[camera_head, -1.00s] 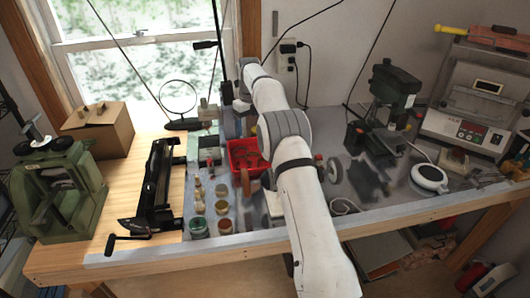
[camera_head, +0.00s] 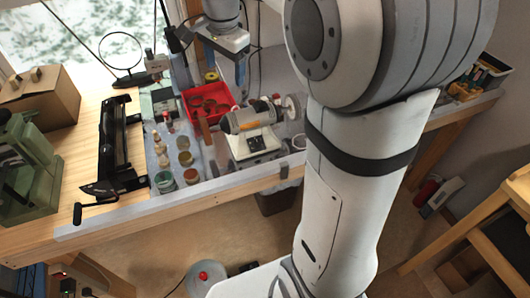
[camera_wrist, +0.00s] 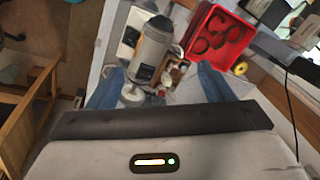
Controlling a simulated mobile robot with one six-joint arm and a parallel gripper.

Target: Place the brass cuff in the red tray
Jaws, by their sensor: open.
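The red tray (camera_head: 188,104) stands on the bench left of the bench motor, and shows at the upper right of the wrist view (camera_wrist: 240,42). Several brown, open ring shapes (camera_wrist: 222,24) lie in it; I cannot tell whether one is the brass cuff. I cannot pick out a separate brass cuff elsewhere. My gripper (camera_wrist: 158,78) is open, its blue fingers wide apart. It is above the bench, and the tray lies beyond its right finger in the wrist view. In the head view one blue finger (camera_head: 240,74) shows behind the motor. I see nothing held.
A grey bench motor (camera_head: 248,118) with a wheel stands right of the tray. A small tan box (camera_wrist: 174,74) shows between my fingers in the wrist view. Several jars (camera_head: 186,158) and a black tool (camera_head: 118,150) stand to the left. The bench's front edge is near.

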